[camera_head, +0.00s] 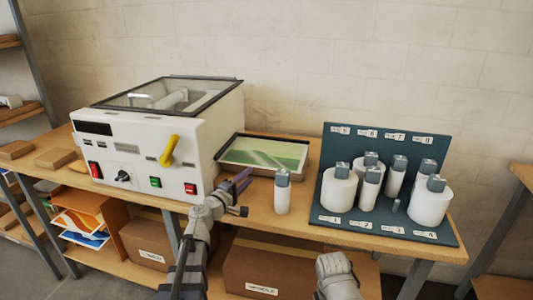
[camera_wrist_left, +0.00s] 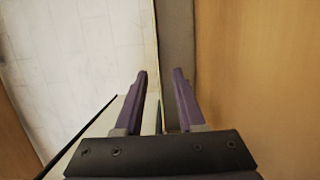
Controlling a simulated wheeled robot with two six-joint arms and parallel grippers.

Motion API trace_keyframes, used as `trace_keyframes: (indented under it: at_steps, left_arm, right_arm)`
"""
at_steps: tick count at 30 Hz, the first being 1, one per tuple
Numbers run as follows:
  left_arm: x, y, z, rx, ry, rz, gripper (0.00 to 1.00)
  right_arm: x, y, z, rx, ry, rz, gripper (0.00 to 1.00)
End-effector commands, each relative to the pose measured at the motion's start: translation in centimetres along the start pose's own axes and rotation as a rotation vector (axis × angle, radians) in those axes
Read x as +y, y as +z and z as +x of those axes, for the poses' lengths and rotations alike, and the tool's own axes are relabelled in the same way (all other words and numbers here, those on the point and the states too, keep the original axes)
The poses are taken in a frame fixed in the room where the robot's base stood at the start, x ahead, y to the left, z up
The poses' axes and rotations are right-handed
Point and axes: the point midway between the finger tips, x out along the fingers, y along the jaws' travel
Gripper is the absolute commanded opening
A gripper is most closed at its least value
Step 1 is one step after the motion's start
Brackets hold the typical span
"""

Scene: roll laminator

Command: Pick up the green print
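The green print (camera_head: 265,153) lies flat in a shallow grey-rimmed tray (camera_head: 222,155) on the table, against the right side of the white laminator (camera_head: 140,148). It shows green and pale bands. My left gripper (camera_head: 246,177) is in front of the tray's near edge, apart from the print. In the left wrist view its two purple fingers (camera_wrist_left: 160,74) stand apart with nothing between them. I cannot clearly make out the print in that view. My right gripper is out of view; only a grey part of my right arm shows at the bottom of the head view.
A white bottle with a grey cap (camera_head: 282,192) stands close to the right of my left gripper. A dark numbered rack (camera_head: 385,226) with several white rolls and bottles is further right. Boxes (camera_head: 268,266) and a sheet organiser (camera_head: 80,215) sit below the tabletop.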

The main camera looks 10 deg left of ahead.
Motion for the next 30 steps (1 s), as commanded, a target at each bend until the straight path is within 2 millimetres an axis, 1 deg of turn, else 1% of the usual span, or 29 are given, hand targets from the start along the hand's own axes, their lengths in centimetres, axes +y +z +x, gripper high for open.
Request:
trace_keyframes:
  at_steps: [1, 4, 10, 13, 19, 22, 24, 29, 30]
  left_arm:
    - [0.0, -0.1, 0.7, -0.002, 0.0, 0.0, 0.39]
    - [0.0, -0.1, 1.9, -0.003, 0.0, 0.0, 0.39]
    - [0.1, 0.0, 2.3, -0.001, 0.0, 0.0, 0.39]
    - [0.2, -0.2, 3.0, -0.001, 0.0, 0.0, 0.39]
    - [0.4, -0.5, 6.0, -0.003, 0.0, 0.0, 0.39]
    - [0.4, -0.5, 7.1, -0.001, 0.0, 0.0, 0.39]
    - [0.4, -0.5, 7.4, -0.001, 0.0, 0.0, 0.39]
    - [0.4, -0.4, 7.3, 0.0, 0.0, 0.0, 0.39]
    - [0.4, -0.4, 7.2, 0.0, 0.0, 0.0, 0.36]
  right_arm:
    - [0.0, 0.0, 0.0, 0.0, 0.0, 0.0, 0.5]
    - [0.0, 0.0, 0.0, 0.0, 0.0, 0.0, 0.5]
    - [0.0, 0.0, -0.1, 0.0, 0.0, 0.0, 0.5]
    - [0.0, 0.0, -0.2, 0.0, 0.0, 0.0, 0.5]
    - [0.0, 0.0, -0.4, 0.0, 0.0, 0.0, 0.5]
    - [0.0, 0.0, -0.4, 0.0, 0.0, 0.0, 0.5]
    - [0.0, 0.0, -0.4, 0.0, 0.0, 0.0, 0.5]
    - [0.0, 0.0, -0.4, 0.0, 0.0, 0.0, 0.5]
    - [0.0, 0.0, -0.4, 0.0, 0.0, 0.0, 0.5]
